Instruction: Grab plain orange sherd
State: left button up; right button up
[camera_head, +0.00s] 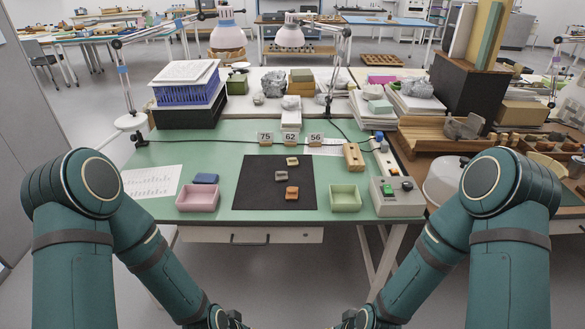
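An orange sherd (292,193) lies on the black mat (250,195), in the lower right part of it. Two grey-beige sherds lie farther back on the mat, one (281,176) just behind the orange one and one (292,161) farther back. The orange sherd's surface is too small to tell whether it is plain. My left gripper (235,319) and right gripper (347,319) only just show at the bottom edge, in front of and below the table. Their fingertips are cut off, so I cannot tell whether they are open. Both are well apart from the sherds.
A pink tray (198,198) and a blue block (206,178) stand left of the mat. A green tray (345,198) and a control box (397,197) stand right. Number cards (290,139), a cable and lamps are behind. The green table (235,131) is otherwise fairly clear around the mat.

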aim_at(291, 193)
jog(key=i+l+u, duration=0.15)
jog(key=u, duration=1.5)
jog(key=l, duration=0.45)
jog(key=i+l, duration=0.15)
jog(key=l, duration=0.35)
